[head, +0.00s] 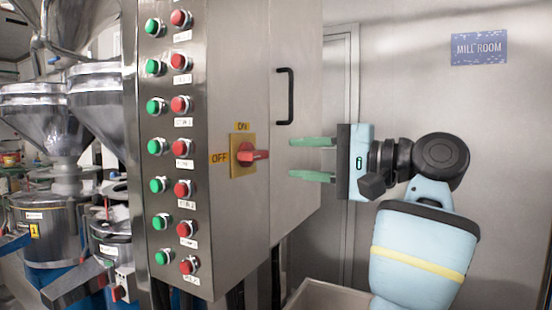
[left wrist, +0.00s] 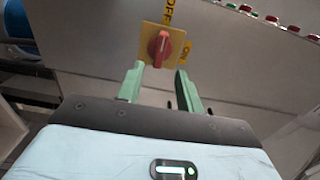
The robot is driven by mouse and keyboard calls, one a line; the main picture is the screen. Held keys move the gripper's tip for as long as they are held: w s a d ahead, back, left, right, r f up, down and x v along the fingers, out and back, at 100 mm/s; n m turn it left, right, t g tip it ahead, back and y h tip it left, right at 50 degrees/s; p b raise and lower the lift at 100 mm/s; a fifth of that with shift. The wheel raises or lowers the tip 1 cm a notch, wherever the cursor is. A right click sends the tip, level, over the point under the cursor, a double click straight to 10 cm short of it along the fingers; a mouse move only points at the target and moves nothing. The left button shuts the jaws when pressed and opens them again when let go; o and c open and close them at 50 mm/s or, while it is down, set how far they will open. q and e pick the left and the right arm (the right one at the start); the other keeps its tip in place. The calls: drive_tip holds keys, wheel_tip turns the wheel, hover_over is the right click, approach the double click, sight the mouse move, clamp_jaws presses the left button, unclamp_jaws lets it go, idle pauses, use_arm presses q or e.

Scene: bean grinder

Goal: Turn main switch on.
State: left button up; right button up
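The main switch is a red rotary handle (head: 252,155) on a yellow plate (head: 243,169) on the side of the steel control cabinet. An ON label (head: 242,126) is above the plate and an OFF label (head: 219,158) to its left. The handle lies horizontally, in line with OFF. My left gripper (head: 292,158) is open and empty, its green fingers pointing at the switch, one above the other, with a gap short of the handle. In the left wrist view the red handle (left wrist: 159,48) shows just beyond and between the open fingertips (left wrist: 160,70). My right gripper is not in view.
The cabinet front carries rows of green buttons (head: 157,146) and red buttons (head: 181,148). A black door handle (head: 285,96) stands out above my left gripper's fingers. Steel hoppers (head: 45,115) are at the left. A MILL ROOM sign (head: 479,48) hangs on the wall behind.

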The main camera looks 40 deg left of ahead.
sight(262, 156)
use_arm(q)
drive_tip(key=p+x, duration=0.1)
drive_tip(key=x, duration=0.7)
clamp_jaws()
